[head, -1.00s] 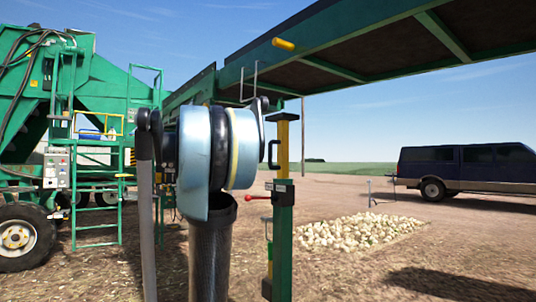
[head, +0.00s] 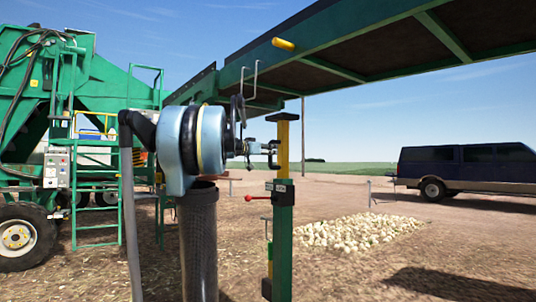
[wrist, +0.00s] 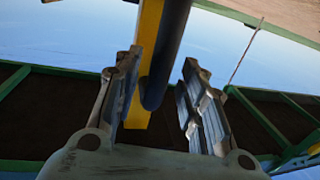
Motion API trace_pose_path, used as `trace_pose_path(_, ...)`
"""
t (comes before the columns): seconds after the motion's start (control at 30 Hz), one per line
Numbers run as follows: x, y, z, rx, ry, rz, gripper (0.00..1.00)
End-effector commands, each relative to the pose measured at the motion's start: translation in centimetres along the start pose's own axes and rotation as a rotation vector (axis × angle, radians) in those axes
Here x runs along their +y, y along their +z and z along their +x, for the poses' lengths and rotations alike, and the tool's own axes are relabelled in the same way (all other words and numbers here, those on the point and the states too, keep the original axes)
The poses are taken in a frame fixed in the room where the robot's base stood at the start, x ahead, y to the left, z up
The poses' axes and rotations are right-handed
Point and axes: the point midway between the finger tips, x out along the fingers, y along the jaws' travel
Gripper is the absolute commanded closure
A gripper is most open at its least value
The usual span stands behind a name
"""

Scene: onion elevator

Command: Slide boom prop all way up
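The boom prop (head: 284,225) stands upright at the middle right of the head view. It is a green post with a yellow inner bar (head: 283,145) at its top and a red-tipped lever at its side. A dark handle (head: 272,152) sits on the bar's left side. My gripper (head: 268,149) is at this handle. In the wrist view my gripper (wrist: 163,68) is open, with the rounded dark handle (wrist: 167,62) and the yellow bar (wrist: 143,65) showing between its fingers. I cannot tell if a finger touches the handle.
The green conveyor boom (head: 340,40) runs overhead. A green machine with a ladder (head: 97,190) stands at the left. An onion pile (head: 360,231) lies right of the prop, and a dark van (head: 465,170) stands at the far right. Dirt ground between them is open.

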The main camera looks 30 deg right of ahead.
Motion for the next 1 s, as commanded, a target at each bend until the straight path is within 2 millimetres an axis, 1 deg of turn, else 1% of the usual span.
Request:
trace_pose_path(0.1, 0.0, 0.0, 0.7, 0.000, 0.000, 0.000, 0.62)
trace_pose_path(0.4, 0.0, 0.0, 0.8, 0.000, -0.001, 0.000, 0.62)
trace_pose_path(0.43, 0.0, 0.0, 0.8, 0.000, -0.001, 0.000, 0.64)
trace_pose_path(0.47, 0.0, 0.0, 0.8, 0.000, -0.001, 0.000, 0.71)
trace_pose_path(0.5, 0.0, 0.0, 0.8, 0.000, -0.001, 0.000, 0.80)
trace_pose_path(0.6, 0.0, 0.0, 0.8, 0.000, -0.001, 0.000, 1.00)
trace_pose_path(0.87, -0.1, -0.2, 0.8, 0.000, -0.003, 0.000, 1.00)
trace_pose_path(1.0, -0.1, -1.4, 0.8, 0.001, -0.004, -0.001, 1.00)
